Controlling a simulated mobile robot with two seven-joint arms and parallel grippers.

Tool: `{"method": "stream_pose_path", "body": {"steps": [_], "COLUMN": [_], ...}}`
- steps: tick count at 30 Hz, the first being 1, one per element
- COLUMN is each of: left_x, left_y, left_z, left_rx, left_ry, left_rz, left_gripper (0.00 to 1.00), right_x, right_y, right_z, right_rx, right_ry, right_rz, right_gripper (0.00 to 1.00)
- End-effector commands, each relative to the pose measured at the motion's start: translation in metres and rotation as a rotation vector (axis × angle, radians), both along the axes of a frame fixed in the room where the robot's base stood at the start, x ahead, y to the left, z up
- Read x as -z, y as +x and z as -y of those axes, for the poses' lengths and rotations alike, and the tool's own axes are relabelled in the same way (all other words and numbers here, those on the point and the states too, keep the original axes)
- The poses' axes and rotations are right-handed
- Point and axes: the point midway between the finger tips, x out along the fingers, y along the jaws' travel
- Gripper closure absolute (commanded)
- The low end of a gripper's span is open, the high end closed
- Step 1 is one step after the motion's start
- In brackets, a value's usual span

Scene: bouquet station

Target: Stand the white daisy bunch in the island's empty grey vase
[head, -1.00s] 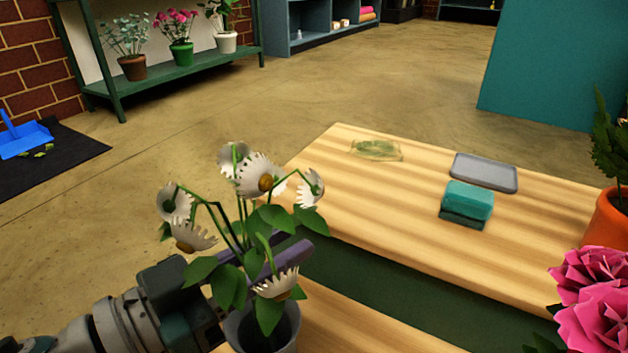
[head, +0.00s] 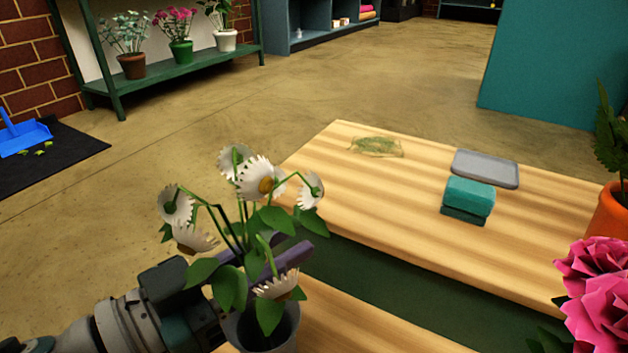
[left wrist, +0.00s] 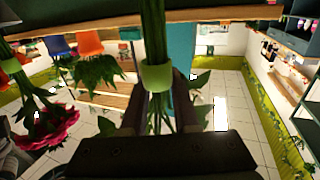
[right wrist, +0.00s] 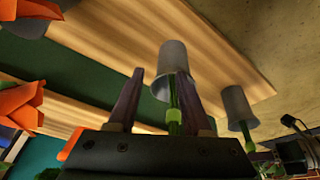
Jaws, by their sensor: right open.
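The white daisy bunch (head: 258,180) is upright above the grey vase (head: 262,328) at the bottom of the head view. Its leaves overlap the vase's rim, and its stem ends are hidden there. My left gripper (head: 298,250) is at the bunch, its fingers spread apart. In the left wrist view the stems, with a light green band (left wrist: 157,77), run between the left fingers (left wrist: 158,108). My right gripper (right wrist: 155,100) is open and empty in its wrist view. Beyond it are a grey vase (right wrist: 173,62) with green stems and another grey vase (right wrist: 237,103).
Pink flowers (head: 595,290) and an orange pot (head: 610,220) stand at the right. The farther wooden top holds a teal sponge-like block (head: 468,200), a grey tray (head: 485,168) and a clear greenish packet (head: 377,147). The middle of that top is clear.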

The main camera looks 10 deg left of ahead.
Motion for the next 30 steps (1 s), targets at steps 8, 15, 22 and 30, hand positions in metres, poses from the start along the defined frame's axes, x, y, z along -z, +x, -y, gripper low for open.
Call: {"method": "stream_pose_path", "body": {"steps": [8,15,22,30], "left_x": [0.000,0.001,-0.003,-0.003], "left_y": [0.000,0.000,-0.018,-0.060], "left_z": [0.000,0.000,-0.015,-0.050], "left_rx": [0.000,0.000,0.000,-0.001], "left_ry": [0.000,0.001,0.003,0.004], "left_rz": [0.000,-0.002,-0.007,-0.005], "left_gripper": [0.39,0.37,0.37,0.37], "right_x": [0.000,0.000,-0.016,-0.038], "right_y": [0.000,0.000,0.000,0.000], "right_z": [0.000,0.000,0.000,0.001], "right_rx": [0.000,0.000,0.000,-0.002], "right_ry": [0.000,0.000,0.000,-0.002], "right_rz": [0.000,0.000,-0.001,-0.001], "right_gripper": [0.50,0.50,0.50,0.50]}}
